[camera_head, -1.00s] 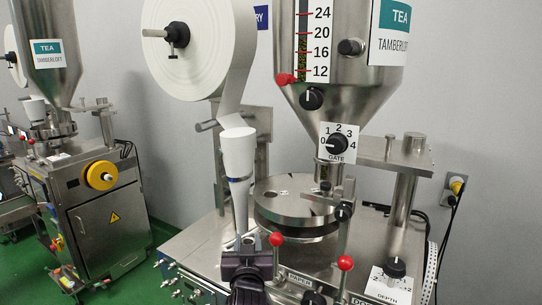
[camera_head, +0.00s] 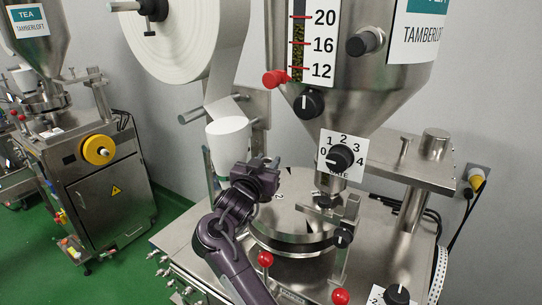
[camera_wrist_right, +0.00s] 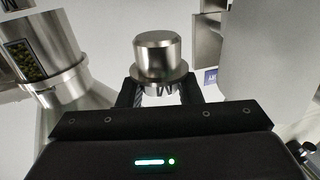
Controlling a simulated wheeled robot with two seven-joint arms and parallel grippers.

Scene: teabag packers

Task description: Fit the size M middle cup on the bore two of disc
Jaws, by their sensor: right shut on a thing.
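My right gripper (camera_head: 265,168) hangs over the left rear part of the steel disc (camera_head: 280,228) in the head view. In the right wrist view its dark fingers (camera_wrist_right: 160,92) are shut on a shiny metal cup (camera_wrist_right: 158,56), a short cylinder with a wider collar. The cup's size mark cannot be read. In the head view the gripper hides most of the cup. A figure 2 shows on the disc top just right of the gripper. The bore itself is hidden or too small to make out. My left gripper is not in view.
The steel hopper (camera_head: 370,95) and its gate dial (camera_head: 340,158) stand above the disc's right side. A white paper roll (camera_head: 185,40) and white paper cone (camera_head: 228,140) are close behind and left of the gripper. Red-knobbed levers (camera_head: 265,259) stand in front.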

